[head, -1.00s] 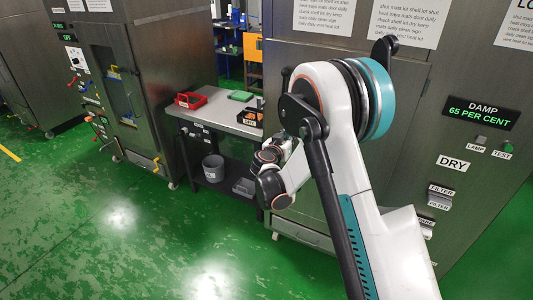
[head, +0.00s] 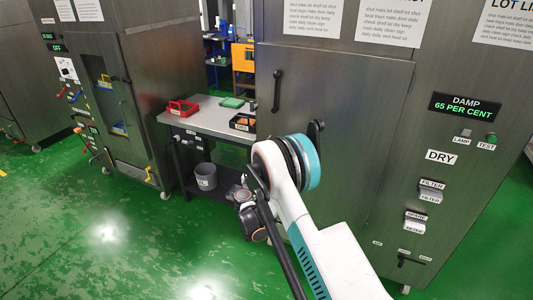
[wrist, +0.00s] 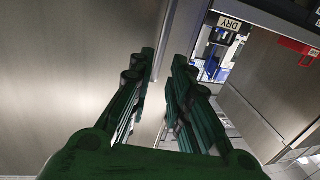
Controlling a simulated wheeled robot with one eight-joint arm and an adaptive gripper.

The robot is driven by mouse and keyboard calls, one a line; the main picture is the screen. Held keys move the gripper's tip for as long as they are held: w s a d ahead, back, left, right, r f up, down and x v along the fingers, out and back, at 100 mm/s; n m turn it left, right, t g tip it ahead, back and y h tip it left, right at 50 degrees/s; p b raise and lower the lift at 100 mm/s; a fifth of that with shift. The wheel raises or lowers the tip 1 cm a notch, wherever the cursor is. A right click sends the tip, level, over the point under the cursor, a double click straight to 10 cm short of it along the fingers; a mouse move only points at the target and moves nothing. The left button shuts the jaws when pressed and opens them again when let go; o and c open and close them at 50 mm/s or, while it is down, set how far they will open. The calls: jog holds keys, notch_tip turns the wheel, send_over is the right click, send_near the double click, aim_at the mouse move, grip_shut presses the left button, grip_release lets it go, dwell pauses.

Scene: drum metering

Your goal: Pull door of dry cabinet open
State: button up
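The dry cabinet (head: 435,110) is the tall grey metal cabinet at right in the head view, with a DRY label and a display reading DAMP 65 PER CENT. Its door (head: 345,85) looks shut. A black vertical handle (head: 277,90) is on the door's left side. My gripper (wrist: 165,62) shows in the wrist view as two dark green fingers, apart, with nothing visibly held. A thin pale upright strip lies beyond the gap; I cannot tell whether it is the handle or an edge. In the head view my arm hides the fingers; its wrist end is below the handle.
A bench (head: 205,117) left of the cabinet carries a red tray (head: 183,107), a green item and a black bin (head: 243,122). A grey bucket (head: 206,176) sits on its lower shelf. Another metal cabinet (head: 100,90) stands further left. Green floor is clear in front.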

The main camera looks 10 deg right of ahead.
jog(key=b+x, duration=0.2)
jog(key=x, duration=0.6)
jog(key=shift+w, duration=0.15)
grip_shut()
